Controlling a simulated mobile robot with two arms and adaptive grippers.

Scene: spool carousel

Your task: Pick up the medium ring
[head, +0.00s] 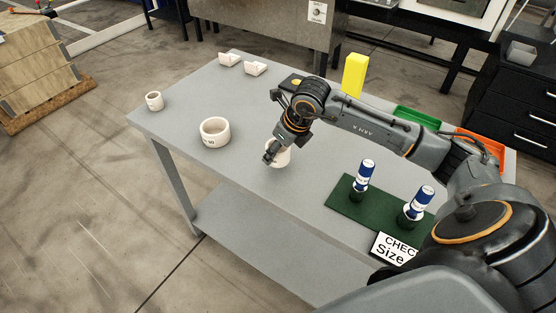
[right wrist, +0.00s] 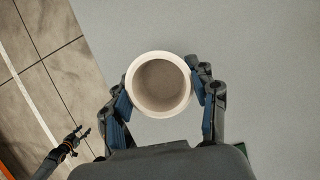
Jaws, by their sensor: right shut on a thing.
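The medium ring (head: 283,157) is a cream-white cylinder near the middle of the grey table, partly hidden by my right gripper (head: 271,153). In the right wrist view the ring (right wrist: 160,55) sits between the two fingers of my right gripper (right wrist: 161,92), which is shut on its outer sides. I cannot tell whether it touches the table. A larger white ring (head: 215,139) stands to its left, and a smaller one (head: 154,101) near the table's left corner. My left gripper (right wrist: 80,136) shows small at the lower left of the right wrist view, fingers apart and empty.
On the grey table (head: 185,98), a green mat (head: 343,198) holds two blue-and-white posts (head: 364,176) (head: 420,202) beside a "CHECK Size" sign (head: 393,249). A yellow block (head: 354,74), green tray (head: 417,117) and orange tray (head: 492,146) stand behind my right arm. The left front is clear.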

